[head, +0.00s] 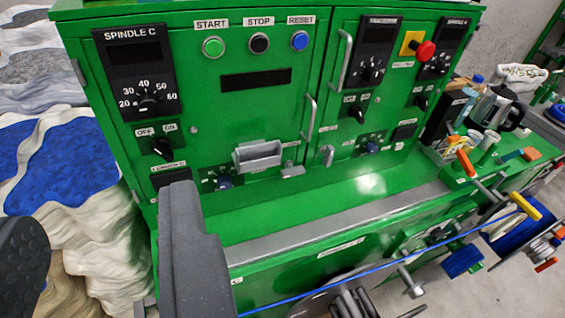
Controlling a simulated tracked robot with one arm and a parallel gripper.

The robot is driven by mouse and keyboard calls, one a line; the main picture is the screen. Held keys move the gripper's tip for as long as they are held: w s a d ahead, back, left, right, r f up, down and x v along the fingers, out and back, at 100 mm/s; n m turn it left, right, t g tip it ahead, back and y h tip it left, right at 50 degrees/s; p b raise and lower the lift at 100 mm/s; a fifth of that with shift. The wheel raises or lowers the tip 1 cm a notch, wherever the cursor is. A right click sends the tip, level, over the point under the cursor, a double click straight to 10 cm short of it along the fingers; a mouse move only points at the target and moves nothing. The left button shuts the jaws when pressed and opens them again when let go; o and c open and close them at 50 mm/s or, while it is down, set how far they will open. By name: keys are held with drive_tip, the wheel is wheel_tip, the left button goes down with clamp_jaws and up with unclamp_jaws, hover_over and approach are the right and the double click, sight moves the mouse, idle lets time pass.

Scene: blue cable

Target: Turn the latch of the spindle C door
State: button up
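The spindle C door (225,110) is the left green panel of the cabinet, with a black SPINDLE C label and dial at its upper left. A small grey latch (292,171) sits low near its right edge, its body lying roughly sideways. A similar latch (328,155) on the neighbouring door stands upright. My gripper (103,208) shows at the lower left as a dark rounded part at the left edge and a grey finger, with a wide gap between them. It appears empty and is apart from the latch, which lies up and right of the grey finger.
A grey tray (258,155) sticks out just left of the latch. A bar handle (309,118) stands above it. A green ledge (300,205) runs below the doors. A blue cable (380,265) crosses the lower right near spools. Lumpy sacks (75,195) stand at left.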

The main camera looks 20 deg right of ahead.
drive_tip(key=shift+w+d+r, duration=0.1)
drive_tip(key=shift+w+d, duration=0.1)
drive_tip(key=w+d+f+n+t+h+b, duration=0.25)
drive_tip(key=w+d+f+n+h, duration=0.4)
drive_tip(key=w+d+f, duration=1.2)
drive_tip(key=n+y+b, duration=0.2)
drive_tip(key=n+y, duration=0.5)
drive_tip(key=n, duration=0.5)
approach(294, 175)
drive_tip(key=w, duration=0.9)
drive_tip(key=shift+w+a, duration=0.15)
drive_tip(key=shift+w, duration=0.1)
